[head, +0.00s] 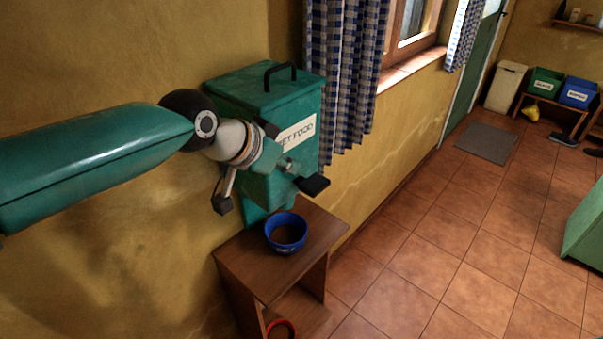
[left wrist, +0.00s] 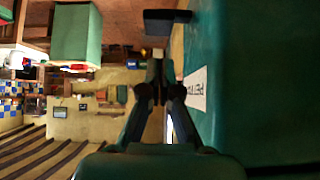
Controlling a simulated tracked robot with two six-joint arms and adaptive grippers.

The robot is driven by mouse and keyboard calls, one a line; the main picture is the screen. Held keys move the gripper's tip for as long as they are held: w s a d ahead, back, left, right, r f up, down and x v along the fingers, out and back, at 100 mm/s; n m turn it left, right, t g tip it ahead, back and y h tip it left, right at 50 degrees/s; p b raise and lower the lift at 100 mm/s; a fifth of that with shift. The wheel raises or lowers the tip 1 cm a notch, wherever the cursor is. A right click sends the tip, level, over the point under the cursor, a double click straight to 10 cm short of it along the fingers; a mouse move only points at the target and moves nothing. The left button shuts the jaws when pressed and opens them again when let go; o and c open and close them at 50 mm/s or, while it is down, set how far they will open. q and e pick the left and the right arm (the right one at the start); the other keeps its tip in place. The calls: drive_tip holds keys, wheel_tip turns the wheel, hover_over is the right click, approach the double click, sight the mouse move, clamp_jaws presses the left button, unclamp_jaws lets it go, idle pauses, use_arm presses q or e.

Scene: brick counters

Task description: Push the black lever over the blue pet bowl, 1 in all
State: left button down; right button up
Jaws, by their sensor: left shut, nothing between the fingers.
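The black lever (head: 313,186) sticks out from the front of a green dispenser (head: 225,92) labelled PET FOOD. It also shows at the top of the left wrist view (left wrist: 167,20). The blue pet bowl (head: 286,231) stands upright on a wooden stand below the dispenser and lever; its inside looks brown, and I cannot tell whether that is food. My left gripper (head: 288,167) is in front of the dispenser, close to the lever. In the left wrist view its fingers (left wrist: 158,68) are together and empty, pointing toward the lever; I cannot tell whether they touch it. My right gripper is not in view.
The wooden stand (head: 243,257) is against the yellow wall, with a red ring-shaped thing (head: 281,322) low on it. A checked curtain (head: 347,75) hangs close to the dispenser's right. The tiled floor (head: 430,260) is open to the right.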

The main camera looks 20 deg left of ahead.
use_arm(q)
drive_tip(key=shift+v, duration=1.05)
